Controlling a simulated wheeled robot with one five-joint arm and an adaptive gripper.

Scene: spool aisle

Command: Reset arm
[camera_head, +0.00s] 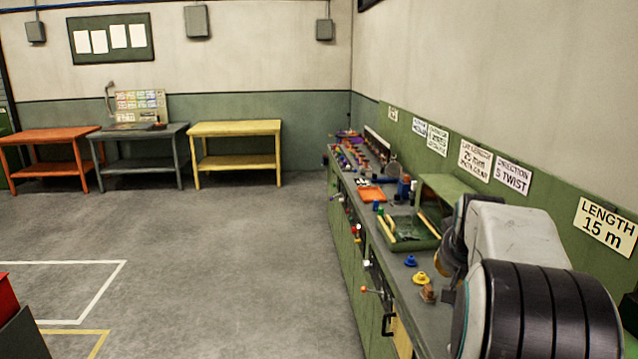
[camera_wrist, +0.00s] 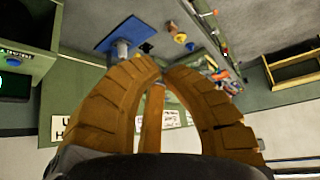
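My gripper (camera_wrist: 163,70) shows in the wrist view as two curved, ribbed brown fingers. Their tips come together almost touching, so it looks shut. A narrow brown strip (camera_wrist: 151,120) shows in the gap between the fingers; I cannot tell whether it is part of the gripper or something behind it. I see nothing clearly held at the tips. In the head view my arm is folded at the lower right, over the near end of the long workbench (camera_head: 432,320). My gripper is hidden there.
The bench along the right wall holds a green tray (camera_head: 408,243), an orange tray (camera_head: 371,194), a yellow spool-like piece (camera_head: 420,278) and several small parts. Orange (camera_head: 50,135), grey (camera_head: 140,133) and yellow (camera_head: 235,128) tables stand at the back. The middle floor is clear.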

